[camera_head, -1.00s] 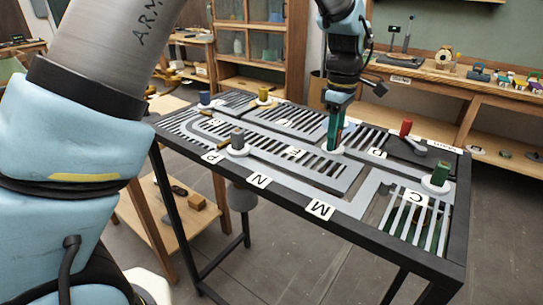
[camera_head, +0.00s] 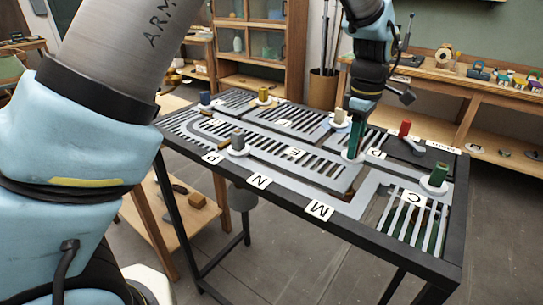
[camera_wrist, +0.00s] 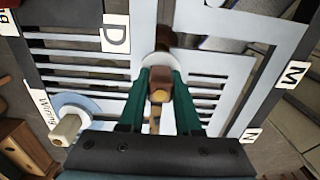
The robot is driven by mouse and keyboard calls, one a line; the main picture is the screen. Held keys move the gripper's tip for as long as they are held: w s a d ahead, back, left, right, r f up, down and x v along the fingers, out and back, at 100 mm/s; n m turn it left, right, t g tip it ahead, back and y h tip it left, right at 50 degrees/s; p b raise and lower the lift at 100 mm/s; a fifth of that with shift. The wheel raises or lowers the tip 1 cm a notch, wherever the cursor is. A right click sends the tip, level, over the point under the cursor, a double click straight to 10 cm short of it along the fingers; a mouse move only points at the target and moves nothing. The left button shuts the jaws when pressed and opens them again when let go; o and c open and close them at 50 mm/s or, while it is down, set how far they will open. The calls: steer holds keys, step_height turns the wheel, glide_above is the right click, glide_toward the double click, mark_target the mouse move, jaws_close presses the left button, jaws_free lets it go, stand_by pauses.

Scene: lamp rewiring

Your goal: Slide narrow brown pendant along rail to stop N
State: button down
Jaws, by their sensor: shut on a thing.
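The narrow brown pendant (camera_wrist: 158,94) stands on a pale round base between my fingers in the wrist view. My gripper (camera_wrist: 163,80) is shut on it from above, and it also shows in the head view (camera_head: 355,145). There the green fingers hide the pendant, and only its pale base (camera_head: 347,156) shows. The base sits on the grey rail right of the middle of the table. The white stop label N (camera_head: 258,181) is on the near edge, left of label M (camera_head: 319,210). Label N also shows at lower right in the wrist view (camera_wrist: 250,135).
A pale pendant (camera_head: 340,116) stands just behind my gripper. A grey-brown one (camera_head: 237,139), a blue one (camera_head: 205,98) and a yellow one (camera_head: 263,94) stand left. Slotted grilles flank the rail.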

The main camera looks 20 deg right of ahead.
steer(key=s, duration=0.1)
steer(key=s+d, duration=0.1)
steer(key=s+d+p, duration=0.1)
steer(key=shift+s, duration=0.35)
steer(key=shift+s+a+b, duration=0.3)
steer(key=shift+s+a, duration=0.85)
steer(key=shift+a, duration=0.9)
steer(key=shift+s+a+b, duration=0.35)
steer(key=shift+s+a, duration=0.75)
steer(key=shift+a, duration=0.95)
steer(key=shift+s+a+b, duration=0.3)
steer(key=shift+s+a, duration=0.85)
steer(key=shift+a, duration=0.9)
steer(key=shift+w, duration=0.1)
steer(key=shift+w+a+p, duration=0.15)
steer(key=shift+w+a, duration=1)
steer(key=shift+w, duration=0.9)
steer(key=shift+w+a+p, duration=0.15)
steer(key=shift+w+a, duration=0.95)
steer(key=shift+w, duration=0.9)
steer(key=shift+w+a+p, duration=0.15)
steer(key=shift+w+a, duration=1)
steer(key=shift+w, duration=0.9)
steer(key=c, duration=0.5)
jaws_free()
